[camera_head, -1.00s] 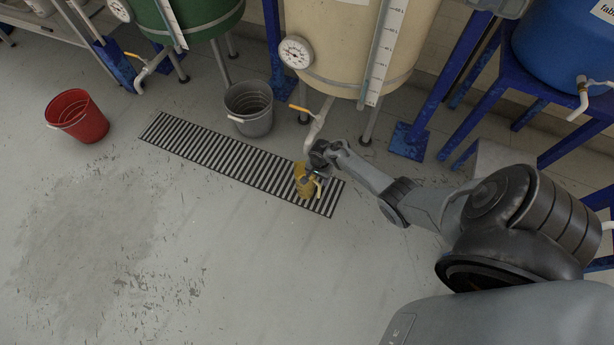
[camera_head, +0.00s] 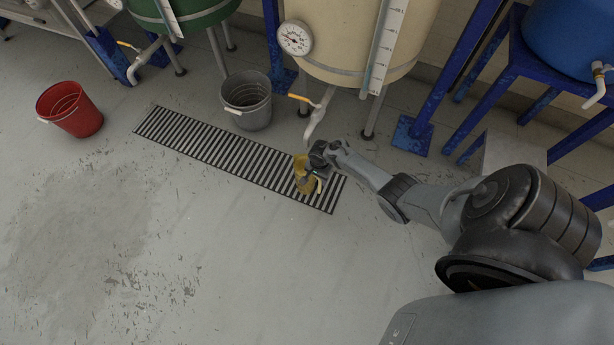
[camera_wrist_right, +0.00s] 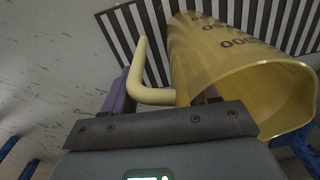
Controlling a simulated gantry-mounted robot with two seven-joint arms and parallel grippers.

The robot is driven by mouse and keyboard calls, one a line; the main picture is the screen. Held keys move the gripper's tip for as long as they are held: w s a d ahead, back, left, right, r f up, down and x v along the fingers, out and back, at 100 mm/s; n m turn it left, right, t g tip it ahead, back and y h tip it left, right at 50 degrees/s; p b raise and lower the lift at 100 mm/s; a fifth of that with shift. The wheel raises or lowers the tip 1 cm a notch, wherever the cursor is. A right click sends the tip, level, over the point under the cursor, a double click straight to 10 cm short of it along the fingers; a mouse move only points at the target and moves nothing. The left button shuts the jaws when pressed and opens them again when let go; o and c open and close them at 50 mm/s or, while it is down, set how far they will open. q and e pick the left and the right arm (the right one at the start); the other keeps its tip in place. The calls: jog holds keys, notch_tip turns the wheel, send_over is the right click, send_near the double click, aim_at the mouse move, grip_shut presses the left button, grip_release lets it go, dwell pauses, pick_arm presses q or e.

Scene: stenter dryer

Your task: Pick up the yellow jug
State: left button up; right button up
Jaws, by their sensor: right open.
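The yellow jug (camera_head: 301,183) stands on the striped floor grate, near its right end and below the tap of the cream tank. In the right wrist view the jug (camera_wrist_right: 215,60) fills the upper right, with dark markings on its side and its open mouth facing the camera. Its pale curved handle (camera_wrist_right: 142,70) points left. My right gripper (camera_head: 317,172) is at the jug, partly covering it in the head view. Its jaws are open around the handle's lower part in the wrist view, with a purple finger left of the handle. The other finger is mostly hidden. My left gripper is out of view.
A cream tank (camera_head: 345,48) with a gauge and tap (camera_head: 314,122) stands just behind the jug. A grey bucket (camera_head: 247,108) and a red bucket (camera_head: 76,113) stand to the left. Blue frames (camera_head: 410,136) rise at the right. The front floor is clear.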

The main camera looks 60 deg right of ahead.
jog(key=shift+w, duration=0.1)
grip_shut()
dwell(1.1)
